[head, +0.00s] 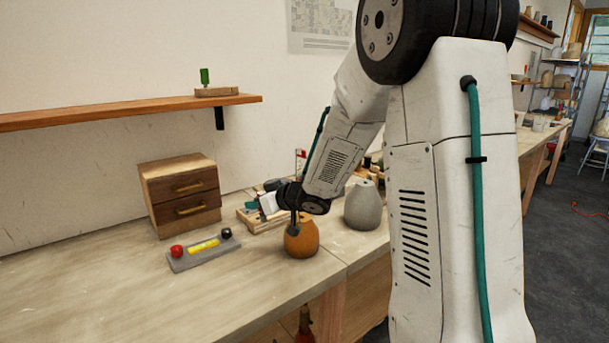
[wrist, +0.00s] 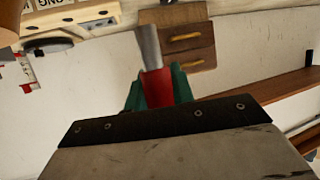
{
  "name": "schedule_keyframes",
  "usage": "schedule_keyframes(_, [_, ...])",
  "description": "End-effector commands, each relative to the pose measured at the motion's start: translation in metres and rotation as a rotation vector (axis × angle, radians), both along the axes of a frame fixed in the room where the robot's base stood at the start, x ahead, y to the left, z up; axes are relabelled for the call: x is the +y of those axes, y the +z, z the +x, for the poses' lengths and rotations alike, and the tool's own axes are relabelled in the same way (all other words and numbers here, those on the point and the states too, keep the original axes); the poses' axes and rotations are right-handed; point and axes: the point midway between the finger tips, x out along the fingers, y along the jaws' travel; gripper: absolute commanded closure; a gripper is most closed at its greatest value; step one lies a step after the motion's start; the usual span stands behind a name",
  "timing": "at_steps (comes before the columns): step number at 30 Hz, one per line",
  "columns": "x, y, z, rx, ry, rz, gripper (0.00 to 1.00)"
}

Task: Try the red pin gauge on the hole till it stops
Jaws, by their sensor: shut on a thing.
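My gripper (wrist: 157,90) is shut on the red pin gauge (wrist: 158,88). In the wrist view its green fingers clasp the red handle, and the bare grey metal pin (wrist: 148,48) sticks out beyond them. In the head view my gripper (head: 294,222) is at the orange gourd-shaped lamp body (head: 303,241), overlapping its upper left side. The gauge is not clear there. No hole shows in either view, and I cannot tell whether the pin touches the body.
A grey gourd-shaped body (head: 362,208) stands behind to the right. A grey block (head: 187,263) with a red ball, yellow bar and black ball lies to the left. A wooden drawer unit (head: 180,193) stands against the wall under a shelf (head: 120,112). The front left bench is clear.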

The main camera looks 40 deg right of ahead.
Motion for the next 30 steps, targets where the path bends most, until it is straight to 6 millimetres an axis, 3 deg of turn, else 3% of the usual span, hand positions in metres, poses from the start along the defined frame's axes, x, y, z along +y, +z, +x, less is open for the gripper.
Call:
schedule_keyframes(1, [-0.025,0.018,-0.005,-0.008,-0.009,-0.006,0.99])
schedule_keyframes(3, [-0.049,0.035,-0.013,-0.007,-0.01,-0.005,0.99])
schedule_keyframes(9, [-0.092,0.063,-0.034,-0.002,-0.024,-0.001,0.99])
schedule_keyframes(14, [-0.101,0.064,-0.039,0.001,-0.027,0.002,0.99])
schedule_keyframes(30, [-0.101,0.025,-0.038,0.0,-0.027,0.002,0.99])
